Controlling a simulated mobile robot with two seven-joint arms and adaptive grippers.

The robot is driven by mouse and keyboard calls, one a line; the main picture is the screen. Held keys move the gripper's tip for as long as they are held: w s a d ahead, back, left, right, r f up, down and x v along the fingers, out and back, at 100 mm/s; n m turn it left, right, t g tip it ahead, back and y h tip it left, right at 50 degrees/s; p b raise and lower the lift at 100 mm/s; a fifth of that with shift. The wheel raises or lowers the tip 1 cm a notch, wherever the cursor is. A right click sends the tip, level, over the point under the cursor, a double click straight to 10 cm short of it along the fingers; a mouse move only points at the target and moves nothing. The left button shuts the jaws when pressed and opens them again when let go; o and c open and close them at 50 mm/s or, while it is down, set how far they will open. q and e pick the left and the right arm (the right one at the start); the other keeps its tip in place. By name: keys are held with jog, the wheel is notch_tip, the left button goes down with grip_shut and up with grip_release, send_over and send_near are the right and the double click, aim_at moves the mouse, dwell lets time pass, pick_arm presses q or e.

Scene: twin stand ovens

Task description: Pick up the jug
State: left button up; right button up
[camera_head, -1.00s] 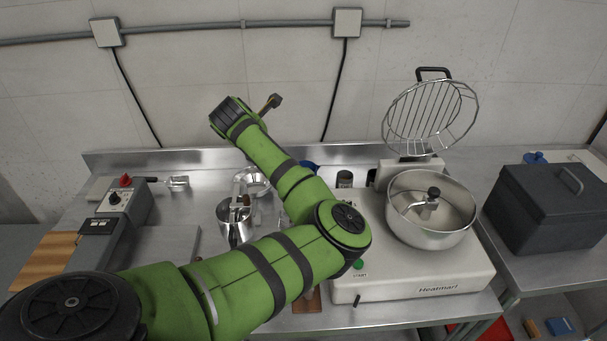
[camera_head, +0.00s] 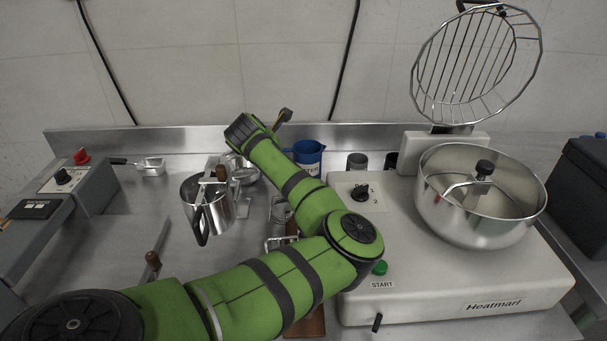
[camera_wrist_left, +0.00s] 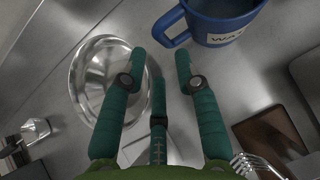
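A blue jug (camera_head: 308,153) with a white label stands at the back of the steel counter, just right of my left forearm in the head view. In the left wrist view the blue jug (camera_wrist_left: 225,22) is at the top, its handle toward my fingers. My left gripper (camera_wrist_left: 161,60) is open and empty, its teal fingers spread below and left of the jug's handle, apart from it. In the head view the gripper's fingers cannot be made out beyond the green arm. My right gripper is in neither view.
A steel pitcher (camera_head: 208,207) with a black handle stands left of my arm. A steel bowl (camera_wrist_left: 88,78) lies left of my fingers. The white Heatmari machine (camera_head: 450,285) with a steel pan (camera_head: 480,205) and raised wire guard (camera_head: 475,70) stands right. A wooden block (camera_wrist_left: 268,135) lies lower right.

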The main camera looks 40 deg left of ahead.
pick_arm(q)
jog(key=x, duration=0.6)
jog(key=shift+w+f, duration=0.1)
jog(key=shift+w, duration=0.2)
grip_shut()
